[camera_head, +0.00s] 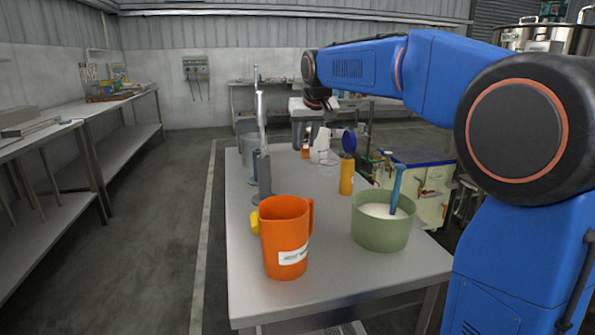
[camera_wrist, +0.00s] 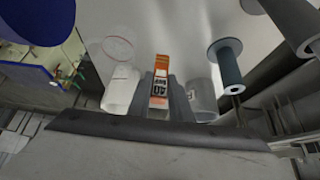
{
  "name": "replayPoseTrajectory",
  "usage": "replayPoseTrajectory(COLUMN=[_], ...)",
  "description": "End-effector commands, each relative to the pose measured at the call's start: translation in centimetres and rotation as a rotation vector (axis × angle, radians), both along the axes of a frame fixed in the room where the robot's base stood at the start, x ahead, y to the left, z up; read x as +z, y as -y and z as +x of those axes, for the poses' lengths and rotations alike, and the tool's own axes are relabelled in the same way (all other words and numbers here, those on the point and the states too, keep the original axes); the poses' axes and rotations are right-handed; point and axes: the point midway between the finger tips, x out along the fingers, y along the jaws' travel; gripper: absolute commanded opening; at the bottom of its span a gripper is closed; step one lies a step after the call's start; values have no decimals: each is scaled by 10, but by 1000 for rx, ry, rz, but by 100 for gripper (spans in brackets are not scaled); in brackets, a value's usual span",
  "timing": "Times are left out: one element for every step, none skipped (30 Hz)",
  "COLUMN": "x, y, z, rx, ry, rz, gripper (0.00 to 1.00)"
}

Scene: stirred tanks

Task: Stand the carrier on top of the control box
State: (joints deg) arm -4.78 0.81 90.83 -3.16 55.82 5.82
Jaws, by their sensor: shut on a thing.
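My gripper (camera_head: 306,130) is at the far end of the steel table, pointing down. In the wrist view its grey fingers (camera_wrist: 164,95) are shut on a narrow orange-and-white labelled piece, which I take to be the carrier (camera_wrist: 159,82). The carrier shows small and orange in the head view (camera_head: 305,152). I cannot tell whether its base touches the table. A white container (camera_wrist: 121,88) and a translucent one (camera_wrist: 202,92) are close on either side of the fingers. I cannot identify the control box with certainty; a grey box with cables (camera_head: 195,67) hangs on the back wall.
On the table (camera_head: 325,285) are an orange jug (camera_head: 285,240), a green bowl (camera_head: 380,232) of white powder with a blue scoop, an orange bottle (camera_head: 346,178) and grey upright posts (camera_head: 263,175). A blue-topped cart (camera_head: 420,156) stands right. The left floor aisle is clear.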

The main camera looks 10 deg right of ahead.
Motion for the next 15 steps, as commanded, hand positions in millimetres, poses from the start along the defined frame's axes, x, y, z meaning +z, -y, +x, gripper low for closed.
replayPoseTrajectory(x=[-9,-13,-19,-22,-24,-27,-28,-30,-32,-34,-36,-40,-43,-48,-54], y=[0,0,0,0,0,0,0,0,0,0,0,0,0,0,0], z=[0,0,0,0,0,0,0,0,0,0,0,0,0,0,0], rx=[0,0,0,0,0,0,0,0,0,0,0,0,0,0,1], ry=[-2,-2,-1,-1,-1,0,0,0,1,0,0,-1,-1,-1,-1], rz=[0,0,0,0,0,0,0,0,0,0,0,0,0,0,-1], gripper=[0,0,0,0,0,0,0,0,0,0,0,0,0,0,0])
